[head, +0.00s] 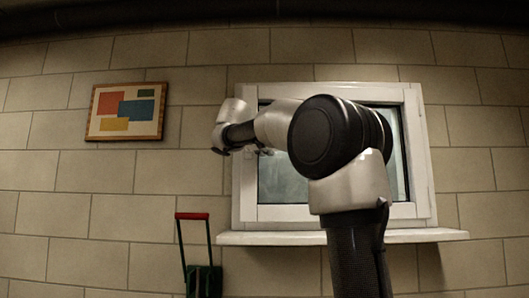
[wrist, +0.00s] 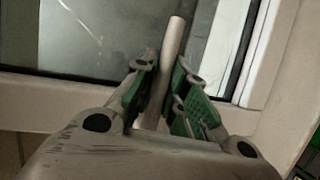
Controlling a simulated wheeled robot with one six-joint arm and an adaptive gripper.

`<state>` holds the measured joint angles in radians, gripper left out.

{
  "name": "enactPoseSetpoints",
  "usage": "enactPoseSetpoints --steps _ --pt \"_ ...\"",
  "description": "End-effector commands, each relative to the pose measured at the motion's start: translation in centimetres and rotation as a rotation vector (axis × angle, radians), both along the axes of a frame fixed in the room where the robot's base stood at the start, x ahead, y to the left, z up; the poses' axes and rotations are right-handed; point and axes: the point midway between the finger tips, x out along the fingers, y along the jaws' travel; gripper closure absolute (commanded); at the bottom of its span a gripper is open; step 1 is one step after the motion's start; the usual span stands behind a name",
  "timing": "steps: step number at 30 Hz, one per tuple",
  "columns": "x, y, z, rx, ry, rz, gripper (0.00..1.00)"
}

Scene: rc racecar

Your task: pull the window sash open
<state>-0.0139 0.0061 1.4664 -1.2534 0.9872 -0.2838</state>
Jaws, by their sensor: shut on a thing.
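The white-framed window sash (head: 320,212) is set in the wall behind my arm, and my arm covers much of its glass. In the wrist view the sash's pale frame (wrist: 40,115) and its glass (wrist: 85,35) are close up. A pale, rod-like handle (wrist: 173,38) stands out between the fingers. My gripper (wrist: 165,66), with green-padded fingers, is shut on this handle, one finger on each side. In the head view my arm reaches to the window's left side, where the grip is too small to make out. I cannot tell how far the sash stands from its frame.
A white sill (head: 440,236) juts out below the window. A framed picture (head: 150,90) with coloured blocks hangs on the block wall to the left. A red-handled green cart or case (head: 205,278) stands below left of the window. The wall right of the window is bare.

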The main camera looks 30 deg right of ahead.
Motion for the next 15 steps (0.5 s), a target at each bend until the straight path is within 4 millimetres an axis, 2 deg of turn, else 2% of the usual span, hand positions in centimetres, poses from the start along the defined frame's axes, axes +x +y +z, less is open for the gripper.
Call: enactPoseSetpoints --steps 1,15 --pt "-1.5 0.7 0.4 -0.001 -0.007 0.024 1.0" --pt "-13.9 5.2 0.3 0.001 -0.011 0.228 1.0"
